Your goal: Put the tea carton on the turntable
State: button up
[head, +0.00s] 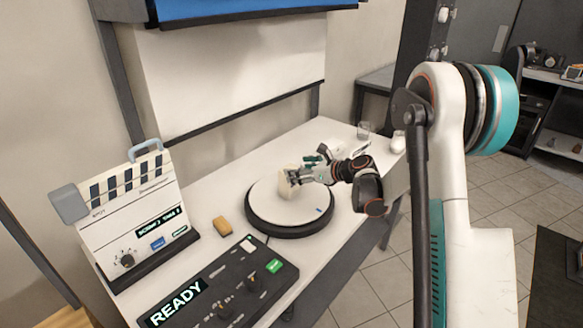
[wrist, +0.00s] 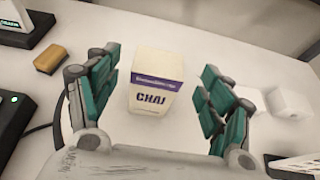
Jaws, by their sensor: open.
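The tea carton (head: 285,186) is a small cream box; in the wrist view it shows a purple band and the word CHAI (wrist: 155,98). My gripper (head: 293,177) is at the carton, reaching in from the right. In the wrist view its green-padded fingers (wrist: 160,80) are open, one on each side of the carton, with gaps visible between.
A yellow-brown block (head: 222,226) lies left of the turntable. A control panel reading READY (head: 215,288) is in front, and a clapperboard device (head: 130,215) stands at the left.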

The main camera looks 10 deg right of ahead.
jog(key=p+v, duration=0.1)
jog(key=v, duration=0.5)
jog(key=shift+s+d, duration=0.15)
jog(key=shift+s, duration=0.15)
jog(key=shift+r, duration=0.15)
dwell(0.9)
